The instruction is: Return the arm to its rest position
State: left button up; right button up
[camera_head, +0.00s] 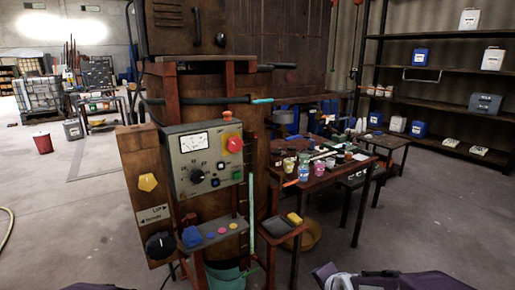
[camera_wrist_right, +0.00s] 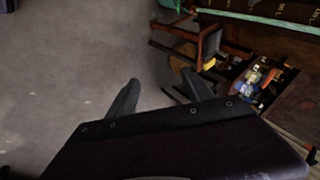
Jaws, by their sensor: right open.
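My right gripper (camera_wrist_right: 160,84) shows in the right wrist view with its two dark fingers spread apart and nothing between them. Grey floor lies behind the fingers. Purple and dark parts of my right arm (camera_head: 400,281) show low at the bottom edge of the head view, right of centre. They are in front of the vat stand and the work table, apart from both. A purple piece of mine also shows at the bottom left edge of the head view. My left gripper is not in view.
A rusty vat (camera_head: 206,101) carries a grey control box (camera_head: 204,160) with a gauge and knobs. A cluttered work table (camera_head: 318,181) stands to its right. A dark shelf (camera_head: 440,98) with several containers stands at the far right. Floor is clear at lower right.

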jog(key=s+f+n+g, duration=0.3)
jog(key=s+f+n, duration=0.15)
jog(key=s, duration=0.35)
jog(key=s+f+n+g, duration=0.35)
jog(key=s+n, duration=0.25)
jog(key=s, duration=0.2)
notch_tip(320, 180, up, 16)
jog(key=n+p, duration=0.1)
jog(key=p, duration=1.5)
jog(key=shift+d+r, duration=0.25)
jog(key=shift+d, duration=0.15)
